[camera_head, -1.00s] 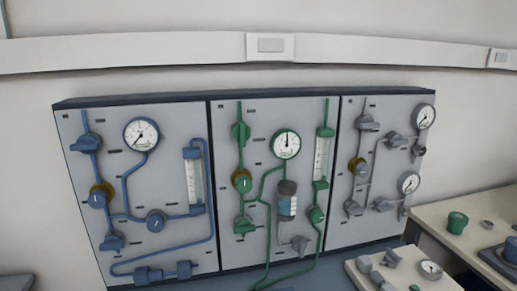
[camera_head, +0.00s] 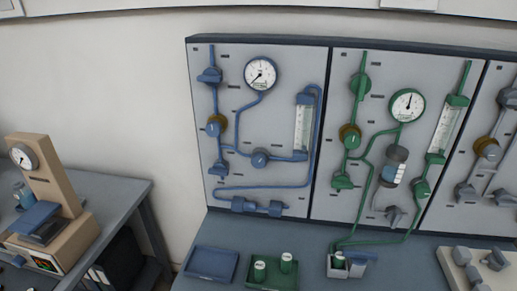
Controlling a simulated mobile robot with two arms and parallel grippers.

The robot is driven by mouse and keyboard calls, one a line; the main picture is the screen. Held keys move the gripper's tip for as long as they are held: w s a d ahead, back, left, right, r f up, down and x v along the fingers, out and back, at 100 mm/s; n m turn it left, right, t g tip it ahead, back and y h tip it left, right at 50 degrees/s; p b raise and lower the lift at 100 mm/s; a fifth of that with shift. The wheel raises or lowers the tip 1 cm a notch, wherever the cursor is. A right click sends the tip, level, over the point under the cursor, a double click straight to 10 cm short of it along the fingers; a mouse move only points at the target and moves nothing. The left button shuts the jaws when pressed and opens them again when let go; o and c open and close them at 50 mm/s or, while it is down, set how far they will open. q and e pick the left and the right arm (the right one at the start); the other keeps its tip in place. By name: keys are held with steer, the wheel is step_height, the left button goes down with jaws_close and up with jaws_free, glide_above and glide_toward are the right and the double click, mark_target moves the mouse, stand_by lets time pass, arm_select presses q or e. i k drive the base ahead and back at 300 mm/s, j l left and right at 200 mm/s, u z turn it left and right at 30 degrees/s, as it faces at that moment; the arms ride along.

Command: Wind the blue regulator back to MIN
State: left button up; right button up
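The blue line is on the leftmost grey wall panel (camera_head: 285,60). Neither of my grippers is in view, and nothing touches the blue knobs.
A middle panel with green piping (camera_head: 360,150) stands beside it, with a grey-piped panel at the right edge. On the bench below are a blue tray (camera_head: 212,263) and a green tray (camera_head: 259,283) with green-and-white jars. A separate table (camera_head: 110,200) with a beige instrument (camera_head: 52,180) stands left.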

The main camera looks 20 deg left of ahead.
mark_target(213, 128)
steer(key=u, duration=0.4)
steer(key=i+j+u, duration=0.1)
steer(key=j+u, duration=0.15)
steer(key=u, duration=0.15)
steer(key=i+j+u, duration=0.1)
steer(key=j+u, duration=0.15)
steer(key=u, duration=0.2)
steer(key=i+j+u, duration=0.15)
steer(key=u, duration=0.25)
